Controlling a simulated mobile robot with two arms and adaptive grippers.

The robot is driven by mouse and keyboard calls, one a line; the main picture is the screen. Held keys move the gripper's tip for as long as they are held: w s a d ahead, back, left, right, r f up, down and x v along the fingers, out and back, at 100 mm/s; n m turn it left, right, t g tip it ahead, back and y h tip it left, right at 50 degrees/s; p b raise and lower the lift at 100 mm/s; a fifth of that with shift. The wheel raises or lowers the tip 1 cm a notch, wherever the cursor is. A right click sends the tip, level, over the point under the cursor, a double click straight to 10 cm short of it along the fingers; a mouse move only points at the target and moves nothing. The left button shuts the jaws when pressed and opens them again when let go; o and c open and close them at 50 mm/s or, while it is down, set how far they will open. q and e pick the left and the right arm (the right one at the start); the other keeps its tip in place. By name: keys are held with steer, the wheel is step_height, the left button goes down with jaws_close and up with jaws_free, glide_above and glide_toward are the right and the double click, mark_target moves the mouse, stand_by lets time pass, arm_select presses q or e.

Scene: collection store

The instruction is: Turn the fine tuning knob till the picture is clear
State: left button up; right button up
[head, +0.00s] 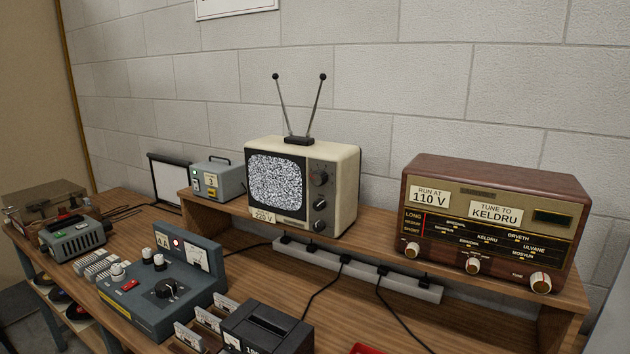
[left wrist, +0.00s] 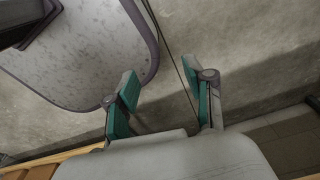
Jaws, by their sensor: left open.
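A cream television (head: 346,185) with two antennas stands on the raised wooden shelf. Its screen (head: 275,180) is full of black and white static. Its dark front panel carries an upper knob (head: 319,178), a middle knob (head: 320,203) and a lower knob (head: 319,226); their labels are too small to read, so I cannot tell which is the fine tuning knob. My left gripper (left wrist: 160,94) shows only in the left wrist view, with its green-padded fingers apart and nothing between them. The television is not in that view. My right gripper is in neither view.
A wooden radio (head: 490,175) with knobs stands right of the television, a small grey box (head: 217,182) to its left. A blue-grey console (head: 150,295) and a dark box (head: 265,330) occupy the bench in front. A power strip (head: 360,272) with cables runs below the shelf.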

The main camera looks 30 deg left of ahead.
mark_target(317, 207)
arm_select(q)
steer(key=shift+w, duration=0.1)
